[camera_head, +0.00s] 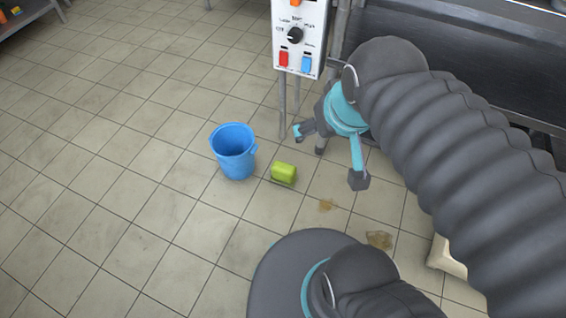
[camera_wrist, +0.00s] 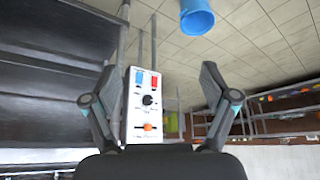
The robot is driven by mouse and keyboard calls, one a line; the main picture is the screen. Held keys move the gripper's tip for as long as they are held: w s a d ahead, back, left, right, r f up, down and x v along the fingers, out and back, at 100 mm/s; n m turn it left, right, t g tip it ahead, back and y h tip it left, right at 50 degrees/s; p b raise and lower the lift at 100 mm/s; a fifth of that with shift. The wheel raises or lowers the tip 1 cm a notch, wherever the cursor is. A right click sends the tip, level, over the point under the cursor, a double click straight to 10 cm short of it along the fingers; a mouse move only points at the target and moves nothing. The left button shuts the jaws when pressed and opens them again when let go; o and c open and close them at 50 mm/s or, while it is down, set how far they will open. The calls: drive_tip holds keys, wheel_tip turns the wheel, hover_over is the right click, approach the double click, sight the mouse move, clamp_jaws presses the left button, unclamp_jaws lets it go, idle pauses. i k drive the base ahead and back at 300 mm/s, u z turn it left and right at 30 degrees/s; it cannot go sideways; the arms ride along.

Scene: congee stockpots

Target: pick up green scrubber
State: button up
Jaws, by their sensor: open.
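The green scrubber (camera_head: 284,173) is a small yellow-green block on the tiled floor in the head view, just right of a blue bucket (camera_head: 234,153). My gripper (camera_head: 328,157) is open and empty, to the right of the scrubber in the picture and seemingly above the floor. In the wrist view my gripper's two fingers (camera_wrist: 150,90) are spread wide with nothing between them. The scrubber does not show in the wrist view; the bucket (camera_wrist: 196,16) shows there at the top edge.
A white control box (camera_head: 299,38) with a knob and red and blue switches stands on legs behind my gripper. Dark steel equipment (camera_head: 440,40) fills the back right. Brown stains (camera_head: 379,240) mark the floor. The tiled floor at left is clear.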

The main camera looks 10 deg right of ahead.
sight(285, 175)
drive_tip(key=k, duration=1.3)
drive_tip(key=u, duration=0.95)
drive_tip(key=i, duration=1.15)
drive_tip(key=z, duration=0.6)
drive_tip(key=i, duration=0.4)
drive_tip(key=z, duration=0.4)
